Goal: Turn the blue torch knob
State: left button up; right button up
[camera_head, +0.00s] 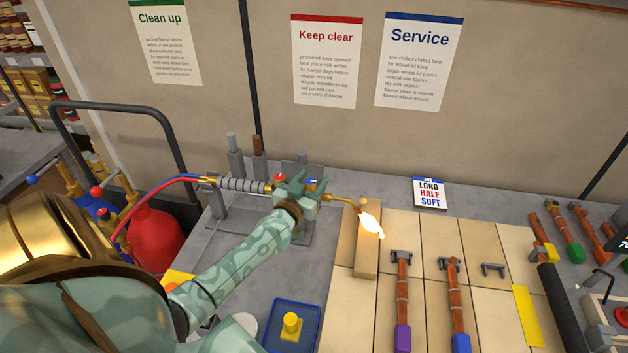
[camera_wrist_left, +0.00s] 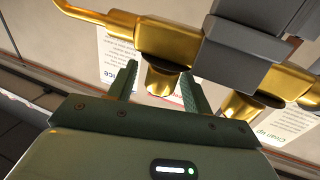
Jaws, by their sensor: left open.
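The torch (camera_head: 248,185) rests on a grey stand, its bent brass nozzle (camera_head: 340,199) pointing right with a lit flame (camera_head: 370,222). Its blue knob (camera_head: 311,182) is partly visible just beside my left gripper (camera_head: 298,190); a red knob (camera_head: 279,177) sits to its left. In the left wrist view, my left gripper (camera_wrist_left: 160,84) is open. Its two green fingers stand on either side of a brass stub (camera_wrist_left: 163,78) on the torch's brass body (camera_wrist_left: 165,38). The blue colour does not show there, and contact is unclear. My right gripper is not in view.
Red and blue hoses (camera_head: 140,207) run from the torch towards a red gas cylinder (camera_head: 155,238). The flame burns over a wooden block (camera_head: 366,258).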

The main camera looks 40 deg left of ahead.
pick_arm(q)
jog(key=shift+w+a, duration=0.2)
jog(key=shift+w, duration=0.65)
jog(key=c, duration=1)
jog(key=shift+s+a+n+g+y+p, duration=0.15)
jog(key=shift+n+g+y+p, duration=0.6)
jog(key=shift+n+g+y, duration=0.85)
jog(key=shift+s+a+n+g+y+p, duration=0.15)
jog(key=shift+n+g+y+p, duration=0.75)
jog(key=shift+n+y, duration=0.8)
jog(key=shift+s+a+n+g+y+p, duration=0.15)
jog(key=shift+n+g+y+p, duration=0.45)
jog(key=shift+n+g+y, duration=1.1)
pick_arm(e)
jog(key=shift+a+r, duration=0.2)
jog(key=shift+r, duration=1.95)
pick_arm(q)
jog(key=shift+m+y, duration=0.5)
jog(key=o, duration=1)
